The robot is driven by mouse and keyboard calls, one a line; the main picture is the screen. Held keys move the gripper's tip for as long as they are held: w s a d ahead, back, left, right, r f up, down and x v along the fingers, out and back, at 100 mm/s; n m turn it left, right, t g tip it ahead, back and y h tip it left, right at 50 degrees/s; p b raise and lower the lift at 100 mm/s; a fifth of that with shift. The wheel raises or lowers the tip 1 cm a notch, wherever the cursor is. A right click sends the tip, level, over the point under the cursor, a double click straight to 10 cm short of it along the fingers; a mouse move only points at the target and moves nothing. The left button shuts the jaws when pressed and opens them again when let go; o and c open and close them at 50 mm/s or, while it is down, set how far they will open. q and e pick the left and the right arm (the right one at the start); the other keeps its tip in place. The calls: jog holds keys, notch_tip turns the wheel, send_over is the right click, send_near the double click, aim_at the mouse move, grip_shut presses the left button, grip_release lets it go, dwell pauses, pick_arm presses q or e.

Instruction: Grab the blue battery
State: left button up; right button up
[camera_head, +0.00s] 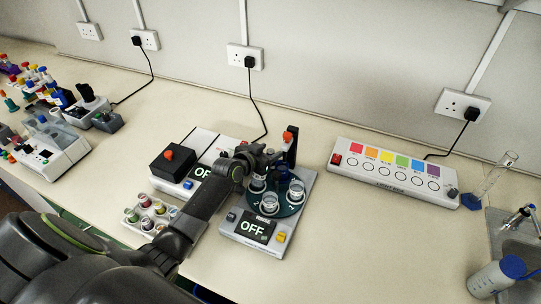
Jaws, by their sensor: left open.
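A white rack (131,226) in front of the black-boxed device holds several short cylinders with coloured tops. One with a blue top (173,211) stands at its right side, close to my left arm; it may be the blue battery, but it is too small to be sure. My left gripper (266,162) is over the back of the grey carousel device, right of and beyond the rack. It is open, and nothing shows clearly between its small, dark fingers. My right gripper is out of view.
The carousel device (251,242) reads OFF and carries clear cups and a blue item. A device with a black box (172,166) stands left of it. A light box (390,182), glass cylinder (490,178) and blue-capped bottle (490,279) are at right. The front bench is clear there.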

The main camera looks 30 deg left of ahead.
pick_arm(q)
jog(key=shift+s+f, duration=0.1)
jog(key=shift+f, duration=0.15)
grip_shut()
